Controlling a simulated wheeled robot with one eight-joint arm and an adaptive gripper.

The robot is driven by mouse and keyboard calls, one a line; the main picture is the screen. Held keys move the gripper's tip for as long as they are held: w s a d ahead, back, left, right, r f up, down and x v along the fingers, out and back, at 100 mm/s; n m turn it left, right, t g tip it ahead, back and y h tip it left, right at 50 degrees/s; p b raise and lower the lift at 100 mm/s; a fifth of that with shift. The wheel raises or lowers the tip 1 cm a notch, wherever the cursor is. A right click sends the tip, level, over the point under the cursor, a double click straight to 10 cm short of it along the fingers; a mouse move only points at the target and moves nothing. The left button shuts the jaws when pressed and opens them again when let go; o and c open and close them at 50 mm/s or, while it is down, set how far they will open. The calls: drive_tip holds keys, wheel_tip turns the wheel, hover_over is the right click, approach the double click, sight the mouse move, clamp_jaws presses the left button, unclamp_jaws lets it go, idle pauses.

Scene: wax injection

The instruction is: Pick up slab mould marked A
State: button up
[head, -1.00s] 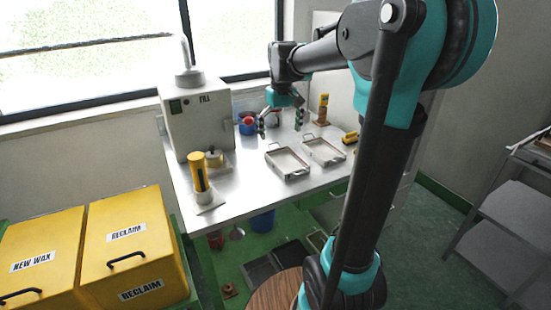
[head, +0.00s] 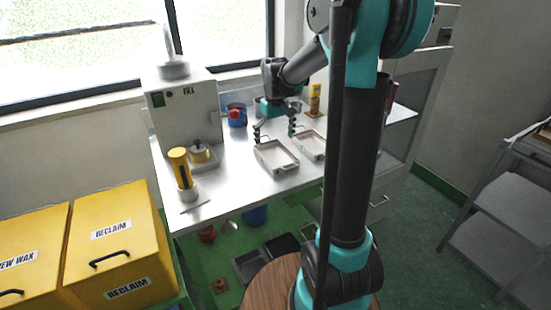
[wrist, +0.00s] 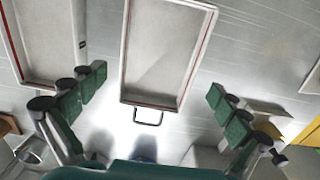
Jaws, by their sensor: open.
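Two shallow pale rectangular slab moulds with wire end handles lie on the bench. The left one (head: 264,163) is in the middle of the wrist view (wrist: 180,101), its handle facing my gripper. The right one (head: 322,151) shows at the upper left of the wrist view (wrist: 52,84). I can read no letter on either, so I cannot tell which is A. My gripper (head: 274,137) is open and empty, just beyond the far end of the left mould. In the wrist view, its fingers (wrist: 158,80) are spread on either side of that mould's near end.
A white FILL machine (head: 186,118) stands left on the metal bench (head: 232,180). A yellow cylinder (head: 179,168), a blue pot (head: 237,115) and a yellow bottle (head: 315,100) stand around. Bench front is clear.

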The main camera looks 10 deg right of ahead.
sight(276, 159)
drive_tip(key=shift+s+d+f, duration=0.1)
drive_tip(key=shift+f, duration=2.55)
drive_tip(key=shift+c, duration=0.6)
drive_tip(key=c, duration=0.9)
